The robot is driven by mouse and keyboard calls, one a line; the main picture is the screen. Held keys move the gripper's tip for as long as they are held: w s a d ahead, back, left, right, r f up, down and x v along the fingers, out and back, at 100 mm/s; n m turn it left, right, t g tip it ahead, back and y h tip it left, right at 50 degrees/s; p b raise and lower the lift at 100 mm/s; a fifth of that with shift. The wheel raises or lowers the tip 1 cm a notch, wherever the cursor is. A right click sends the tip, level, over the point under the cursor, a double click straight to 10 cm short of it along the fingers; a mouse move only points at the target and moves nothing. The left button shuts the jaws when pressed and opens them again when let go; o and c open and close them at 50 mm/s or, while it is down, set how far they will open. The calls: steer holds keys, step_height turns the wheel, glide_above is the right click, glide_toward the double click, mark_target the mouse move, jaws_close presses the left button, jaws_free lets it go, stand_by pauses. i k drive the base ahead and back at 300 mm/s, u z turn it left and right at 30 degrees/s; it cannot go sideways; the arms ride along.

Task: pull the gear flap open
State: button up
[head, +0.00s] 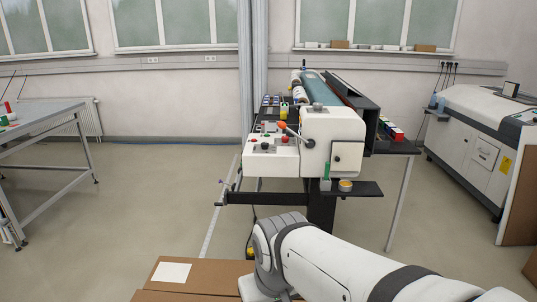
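The machine (318,130) stands in the middle of the head view, with a white end housing facing me. On that end is a small white panel with dark edges (350,156), which seems to be the gear flap. It looks closed, and a small dark knob (337,158) sits near its left side. My white arm crosses the lower right foreground, well in front of the machine and apart from the flap. The arm bends down past the bottom edge, so my gripper is out of view.
A small black shelf (366,190) with a green item and a round tin juts out below the flap. Cardboard boxes (210,277) stand at the lower front. A metal table (50,122) is left, and a large white machine (480,140) right.

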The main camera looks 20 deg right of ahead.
mark_target(345, 157)
steer(key=z, duration=0.6)
steer(key=i, duration=1)
steer(key=z, duration=0.55)
steer(key=k, duration=0.9)
steer(key=z, duration=0.15)
steer(key=i, duration=0.9)
steer(key=u, duration=0.1)
